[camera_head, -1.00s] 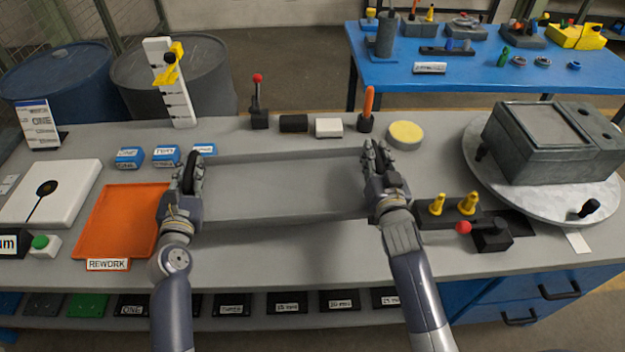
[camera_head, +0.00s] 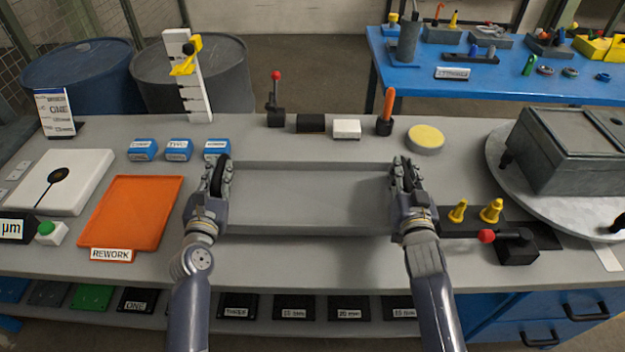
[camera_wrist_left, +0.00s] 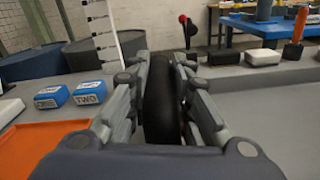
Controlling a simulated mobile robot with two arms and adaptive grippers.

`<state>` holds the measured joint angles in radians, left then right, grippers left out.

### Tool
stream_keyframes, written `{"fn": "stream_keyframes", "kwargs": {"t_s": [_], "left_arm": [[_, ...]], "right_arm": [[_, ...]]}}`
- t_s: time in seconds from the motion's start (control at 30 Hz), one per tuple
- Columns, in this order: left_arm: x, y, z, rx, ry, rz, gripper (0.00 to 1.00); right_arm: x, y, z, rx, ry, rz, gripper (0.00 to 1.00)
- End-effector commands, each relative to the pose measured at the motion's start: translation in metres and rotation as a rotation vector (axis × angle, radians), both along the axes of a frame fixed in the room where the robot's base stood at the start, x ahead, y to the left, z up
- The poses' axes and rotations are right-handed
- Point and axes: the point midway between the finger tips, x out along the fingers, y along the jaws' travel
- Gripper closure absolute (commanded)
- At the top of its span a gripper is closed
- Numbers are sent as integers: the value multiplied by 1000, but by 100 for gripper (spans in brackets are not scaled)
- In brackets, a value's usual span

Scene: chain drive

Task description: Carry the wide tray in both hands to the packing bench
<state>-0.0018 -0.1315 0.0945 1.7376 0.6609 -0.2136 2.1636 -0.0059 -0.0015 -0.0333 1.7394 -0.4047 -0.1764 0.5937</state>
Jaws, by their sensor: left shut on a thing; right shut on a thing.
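The wide grey tray (camera_head: 310,200) is in the middle of the head view, over the grey bench, held between my two grippers. My left gripper (camera_head: 218,178) is shut on the dark handle at the tray's left end. The left wrist view shows the dark handle (camera_wrist_left: 163,100) between the fingers. My right gripper (camera_head: 404,175) is shut on the tray's right end; its fingers hide most of that handle. The tray looks about level. I cannot tell how far it is above the bench top.
An orange REWORK tray (camera_head: 130,215) lies left of the tray, with blue labelled blocks (camera_head: 178,150) behind it. Black and white blocks (camera_head: 347,129) and a yellow disc (camera_head: 425,139) stand behind. Yellow pegs (camera_head: 490,211) and a red-knobbed lever (camera_head: 512,244) are at right. A blue table (camera_head: 500,80) stands at the back right.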

Motion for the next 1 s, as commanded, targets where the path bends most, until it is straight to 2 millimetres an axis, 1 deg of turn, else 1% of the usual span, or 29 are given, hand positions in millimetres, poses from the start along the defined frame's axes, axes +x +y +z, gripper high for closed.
{"fn": "stream_keyframes", "kwargs": {"t_s": [0.07, 0.27, 1.0], "left_arm": [[0, 1, 1, 1, -6, 3, 100], [0, 1, -4, 1, -6, 3, 100], [0, 1, -35, 1, -6, 3, 100]], "right_arm": [[0, -1, 1, 0, -5, -1, 100], [0, -1, -4, 0, -5, -1, 100], [0, -1, -35, -1, -5, -1, 100]]}}
